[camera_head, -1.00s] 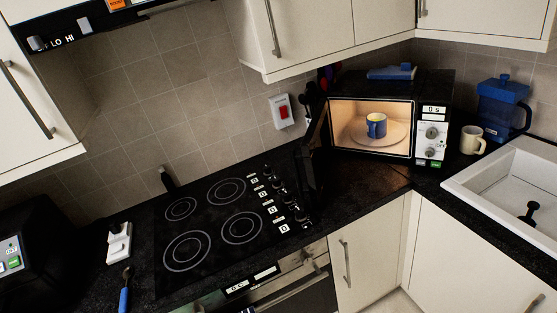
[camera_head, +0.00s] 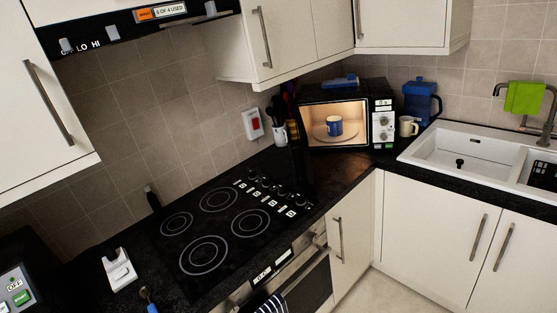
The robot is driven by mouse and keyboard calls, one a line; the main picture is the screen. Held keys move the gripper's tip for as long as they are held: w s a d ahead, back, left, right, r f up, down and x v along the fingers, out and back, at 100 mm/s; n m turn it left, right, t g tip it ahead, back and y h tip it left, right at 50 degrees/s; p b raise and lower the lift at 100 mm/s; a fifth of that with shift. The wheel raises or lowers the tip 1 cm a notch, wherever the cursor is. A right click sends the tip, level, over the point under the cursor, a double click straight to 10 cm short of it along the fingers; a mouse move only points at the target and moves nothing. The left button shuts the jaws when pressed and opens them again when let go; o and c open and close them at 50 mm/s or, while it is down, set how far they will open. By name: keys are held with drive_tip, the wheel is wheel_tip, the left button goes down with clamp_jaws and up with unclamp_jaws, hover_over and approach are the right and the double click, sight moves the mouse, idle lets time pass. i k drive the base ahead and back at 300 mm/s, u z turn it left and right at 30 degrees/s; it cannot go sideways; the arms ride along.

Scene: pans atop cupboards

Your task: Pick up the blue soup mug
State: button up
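A blue mug (camera_head: 335,126) with a pale inside stands upright on the round plate inside the lit microwave (camera_head: 382,107). The microwave's front looks open or see-through; I cannot tell which. The microwave stands in the corner of the black counter. My gripper does not show in the view, so its state and its distance from the mug cannot be seen.
A cream mug (camera_head: 408,126) and a blue jug (camera_head: 421,103) stand right of the microwave. A white sink (camera_head: 452,150) is further right. The black hob (camera_head: 222,222) lies in front, with utensils in a holder (camera_head: 279,133) behind it. Wall cupboards (camera_head: 310,35) hang above.

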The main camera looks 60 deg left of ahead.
sight(335, 127)
drive_tip(key=k, duration=0.9)
drive_tip(key=u, duration=1.15)
drive_tip(key=i, duration=1.05)
